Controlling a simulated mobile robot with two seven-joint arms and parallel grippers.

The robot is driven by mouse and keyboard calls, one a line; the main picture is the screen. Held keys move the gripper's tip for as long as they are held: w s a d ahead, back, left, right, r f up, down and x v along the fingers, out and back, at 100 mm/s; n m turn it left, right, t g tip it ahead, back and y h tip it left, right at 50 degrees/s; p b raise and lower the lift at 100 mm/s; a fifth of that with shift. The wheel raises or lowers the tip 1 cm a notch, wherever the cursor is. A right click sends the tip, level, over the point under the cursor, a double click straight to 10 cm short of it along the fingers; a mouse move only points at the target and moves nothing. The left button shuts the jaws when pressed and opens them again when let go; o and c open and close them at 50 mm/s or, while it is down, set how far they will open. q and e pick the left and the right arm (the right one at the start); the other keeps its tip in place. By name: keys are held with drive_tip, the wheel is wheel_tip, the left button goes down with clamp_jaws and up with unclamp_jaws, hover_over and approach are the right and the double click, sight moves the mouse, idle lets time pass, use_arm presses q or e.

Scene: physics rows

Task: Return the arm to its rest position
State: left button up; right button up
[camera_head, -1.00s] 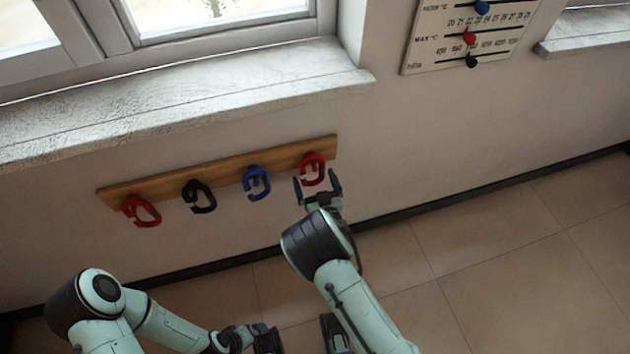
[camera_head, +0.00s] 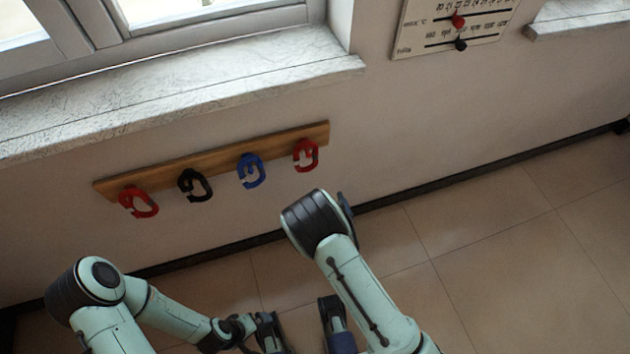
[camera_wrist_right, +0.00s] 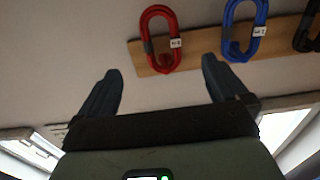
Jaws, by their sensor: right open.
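My right gripper (camera_wrist_right: 163,85) is open and empty in the right wrist view, its two dark fingers spread apart. In the head view my right arm hides most of it; only a dark finger edge shows beside the wrist. It is apart from the wooden rack (camera_head: 215,158) on the wall.
A window sill (camera_head: 190,95) juts out above the rack. A white slider panel (camera_head: 455,28) hangs at the upper right. A dark baseboard (camera_head: 450,183) runs along the wall. The tiled floor (camera_head: 500,250) at the right is clear.

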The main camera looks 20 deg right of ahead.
drive_tip(key=s+d+f+m+g, duration=0.2)
drive_tip(key=s+f+g, duration=0.55)
drive_tip(key=f, duration=0.25)
drive_tip(key=s+d+f+m+g, duration=0.25)
drive_tip(key=s+f+g, duration=0.35)
drive_tip(key=s+f, duration=0.3)
drive_tip(key=s+a+g+y, duration=0.3)
drive_tip(key=s+a+g, duration=0.1)
drive_tip(key=s+a, duration=0.15)
use_arm(q)
wheel_tip(320, 180, up, 15)
drive_tip(key=s+d+g+p, duration=0.1)
drive_tip(key=s+p, duration=0.1)
drive_tip(key=p, duration=1.3)
drive_tip(key=shift+s+d+r+g+p, duration=0.2)
drive_tip(key=shift+s+g+p, duration=0.15)
drive_tip(key=shift+s+g, duration=0.05)
use_arm(e)
drive_tip(key=s+r+g, duration=0.1)
drive_tip(key=s+r, duration=0.2)
drive_tip(key=r, duration=1.1)
drive_tip(key=shift+a+r, duration=0.15)
drive_tip(key=shift+a, duration=0.15)
drive_tip(key=shift+g, duration=0.25)
